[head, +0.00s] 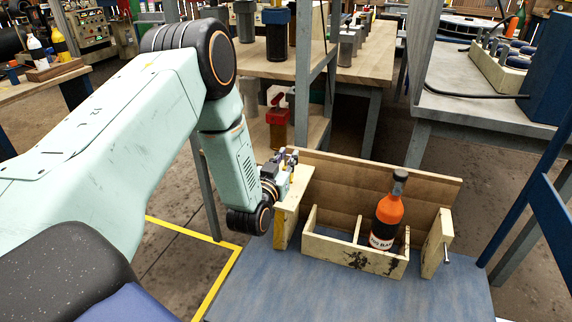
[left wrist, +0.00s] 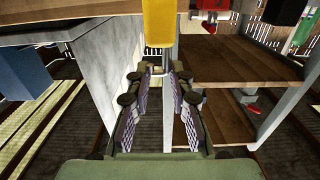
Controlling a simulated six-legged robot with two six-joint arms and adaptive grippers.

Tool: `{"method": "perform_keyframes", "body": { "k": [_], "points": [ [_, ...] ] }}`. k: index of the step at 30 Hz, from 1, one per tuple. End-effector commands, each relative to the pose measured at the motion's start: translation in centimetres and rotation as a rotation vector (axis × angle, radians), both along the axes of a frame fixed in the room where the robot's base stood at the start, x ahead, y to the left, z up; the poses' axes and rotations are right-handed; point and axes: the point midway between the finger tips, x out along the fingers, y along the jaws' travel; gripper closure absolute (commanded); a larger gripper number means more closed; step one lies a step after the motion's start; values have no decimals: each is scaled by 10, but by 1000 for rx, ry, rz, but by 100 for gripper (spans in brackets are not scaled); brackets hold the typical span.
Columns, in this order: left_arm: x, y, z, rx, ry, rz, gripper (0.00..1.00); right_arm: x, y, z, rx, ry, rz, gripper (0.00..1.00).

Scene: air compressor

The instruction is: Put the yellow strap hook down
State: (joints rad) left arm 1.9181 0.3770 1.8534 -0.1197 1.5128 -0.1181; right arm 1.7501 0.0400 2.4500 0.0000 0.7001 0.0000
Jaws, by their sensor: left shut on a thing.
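My left gripper (left wrist: 159,78) is shut on the strap hook. In the head view my left gripper (head: 287,162) is at the upper left end of a wooden tote, by its end panel (head: 294,205). My right gripper is not in view.
The tote's front wall (head: 335,250) encloses compartments, one holding an orange bottle (head: 386,220). The tote stands on a blue tabletop (head: 300,292), clear in front. A metal post (head: 302,85) and wooden shelving (head: 262,62) stand behind. A grey bench (head: 468,110) is at right.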

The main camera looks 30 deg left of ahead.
Motion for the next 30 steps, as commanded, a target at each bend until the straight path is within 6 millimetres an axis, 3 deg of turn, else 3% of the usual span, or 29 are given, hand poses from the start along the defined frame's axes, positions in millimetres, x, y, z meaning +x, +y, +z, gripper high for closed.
{"method": "perform_keyframes", "body": {
  "k": [1, 14, 15, 21, 30],
  "points": [
    [0, 0, -7, 0, 0, 0, 100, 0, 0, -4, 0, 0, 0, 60],
    [0, 1, -11, 0, -1, 0, 100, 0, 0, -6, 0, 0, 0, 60],
    [-1, 1, -10, 0, -1, 0, 75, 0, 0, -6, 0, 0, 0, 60],
    [-1, 1, -10, 0, 0, 0, 58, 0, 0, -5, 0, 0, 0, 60],
    [0, 1, -9, 0, -1, 0, 56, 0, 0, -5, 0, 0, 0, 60]
  ]
}}
